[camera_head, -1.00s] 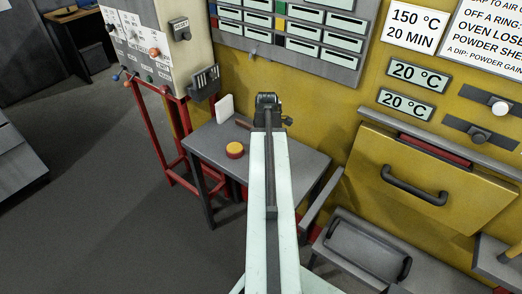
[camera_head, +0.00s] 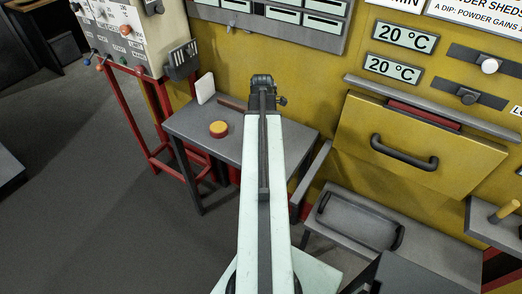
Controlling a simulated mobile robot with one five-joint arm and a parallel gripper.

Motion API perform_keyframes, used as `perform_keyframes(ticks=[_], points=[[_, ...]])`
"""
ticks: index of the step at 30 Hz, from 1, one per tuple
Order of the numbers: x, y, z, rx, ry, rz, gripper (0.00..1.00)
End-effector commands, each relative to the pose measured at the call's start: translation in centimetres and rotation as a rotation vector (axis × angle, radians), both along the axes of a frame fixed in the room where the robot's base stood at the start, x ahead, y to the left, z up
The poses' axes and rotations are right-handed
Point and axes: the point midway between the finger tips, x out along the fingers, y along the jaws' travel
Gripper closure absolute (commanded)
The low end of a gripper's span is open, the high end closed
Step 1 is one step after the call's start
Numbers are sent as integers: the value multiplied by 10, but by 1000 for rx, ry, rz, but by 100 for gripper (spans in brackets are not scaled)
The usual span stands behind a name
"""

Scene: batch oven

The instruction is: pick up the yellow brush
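No thing is plainly recognisable as a brush. A yellow stick-like handle (camera_head: 505,211) stands tilted on a grey shelf at the right edge; it may be the brush, but its lower end is unclear. A round yellow-orange piece with a dark red lower part (camera_head: 218,129) sits on the grey table (camera_head: 190,122), left of my arm. My gripper (camera_head: 262,84) is at the far end of my arm, over the table's back edge in the picture. I see it from behind; its fingers are hidden and nothing held shows.
A white block (camera_head: 205,87) and a thin brown bar (camera_head: 232,104) are at the table's back. A yellow oven door (camera_head: 400,170) with a dark handle is right. Below it is a grey tray (camera_head: 355,222). A red-legged control box (camera_head: 120,35) stands left. The left floor is clear.

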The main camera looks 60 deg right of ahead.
Motion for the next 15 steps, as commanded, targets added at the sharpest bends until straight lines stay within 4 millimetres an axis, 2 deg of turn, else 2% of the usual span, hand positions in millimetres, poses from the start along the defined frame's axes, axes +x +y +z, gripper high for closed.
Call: perform_keyframes(ticks=[1,2,9,15], points=[[0,0,-16,0,0,0,46],[0,0,-18,0,0,0,46],[1,0,-14,0,0,1,46],[1,1,-14,0,0,1,100]])
